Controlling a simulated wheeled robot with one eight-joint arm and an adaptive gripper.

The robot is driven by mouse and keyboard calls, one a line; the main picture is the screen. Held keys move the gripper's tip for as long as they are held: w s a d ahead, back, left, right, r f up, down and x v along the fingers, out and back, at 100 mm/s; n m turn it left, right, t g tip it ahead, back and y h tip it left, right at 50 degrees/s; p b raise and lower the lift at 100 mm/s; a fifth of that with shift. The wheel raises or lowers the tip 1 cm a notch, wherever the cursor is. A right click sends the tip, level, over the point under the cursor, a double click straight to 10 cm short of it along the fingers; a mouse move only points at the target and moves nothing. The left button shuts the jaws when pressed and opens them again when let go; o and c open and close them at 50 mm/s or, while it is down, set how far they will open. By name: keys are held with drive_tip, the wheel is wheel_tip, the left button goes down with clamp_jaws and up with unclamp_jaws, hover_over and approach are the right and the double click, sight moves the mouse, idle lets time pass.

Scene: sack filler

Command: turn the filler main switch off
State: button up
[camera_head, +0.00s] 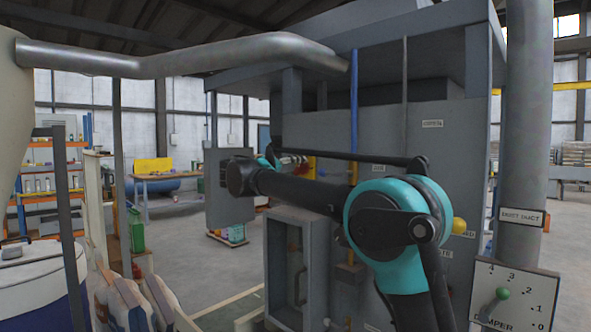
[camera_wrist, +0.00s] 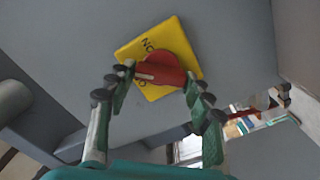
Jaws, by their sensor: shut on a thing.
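The main switch is a red rotary handle (camera_wrist: 160,74) on a yellow square plate (camera_wrist: 189,44), fixed to a grey panel. Black lettering shows on the plate at its upper left and lower left, partly covered. In the wrist view, my gripper (camera_wrist: 158,77) has one fingertip at each end of the red handle and is shut on it. The handle bar lies nearly level in that picture, with a pale mark on it. In the head view, my gripper (camera_head: 292,159) is small beside the filler cabinet (camera_head: 450,150), and the switch is mostly hidden there.
An open-fronted grey box (camera_head: 297,265) stands below my arm. A damper plate (camera_head: 515,296) with a green-knobbed lever is at lower right, by a vertical duct (camera_head: 528,110). Sacks (camera_head: 125,300) stand at lower left. A grey panel (camera_head: 229,187) hangs left of the cabinet.

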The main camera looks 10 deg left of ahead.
drive_tip(key=shift+a+f+n, duration=0.1)
drive_tip(key=shift+n, duration=4.1)
drive_tip(key=o, duration=1.1)
drive_tip(key=shift+o, duration=0.2)
drive_tip(key=shift+s, duration=0.1)
drive_tip(key=v, duration=1.1)
drive_tip(key=shift+s+a, duration=0.3)
